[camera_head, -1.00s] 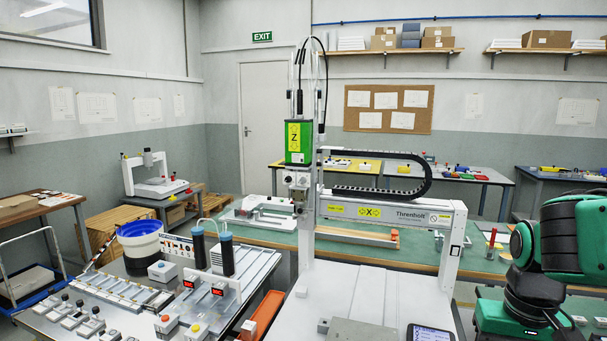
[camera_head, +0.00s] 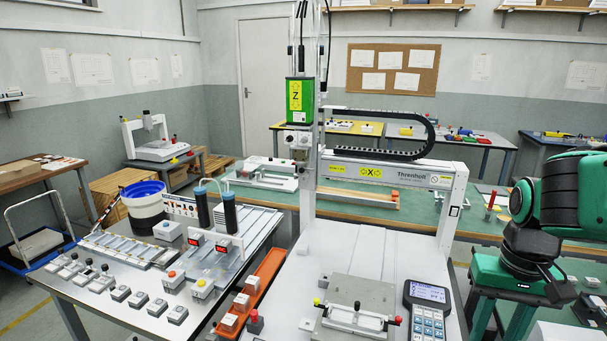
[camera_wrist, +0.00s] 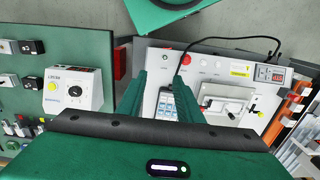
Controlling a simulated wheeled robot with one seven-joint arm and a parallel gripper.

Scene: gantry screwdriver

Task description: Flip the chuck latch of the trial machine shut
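The trial machine (camera_head: 385,168) is a white gantry with a green Z-axis head (camera_head: 299,102) above a white bed. On the bed's near part sits a grey plate fixture (camera_head: 362,290). A clamp bar (camera_head: 352,318) with yellow, red and black knobs lies along its front; which part is the chuck latch is too small to tell. The fixture also shows in the wrist view (camera_wrist: 226,103), with a light handle-like part on it. My gripper (camera_wrist: 162,73) is open and empty above the machine's edge, left of the fixture. In the head view my gripper is out of frame.
A keypad pendant (camera_head: 428,307) lies on the bed right of the fixture; it shows between my fingers in the wrist view (camera_wrist: 166,103). An orange tray (camera_head: 262,284) and a bench with button boxes lie left. A grey-white control box (camera_wrist: 72,88) stands left in the wrist view.

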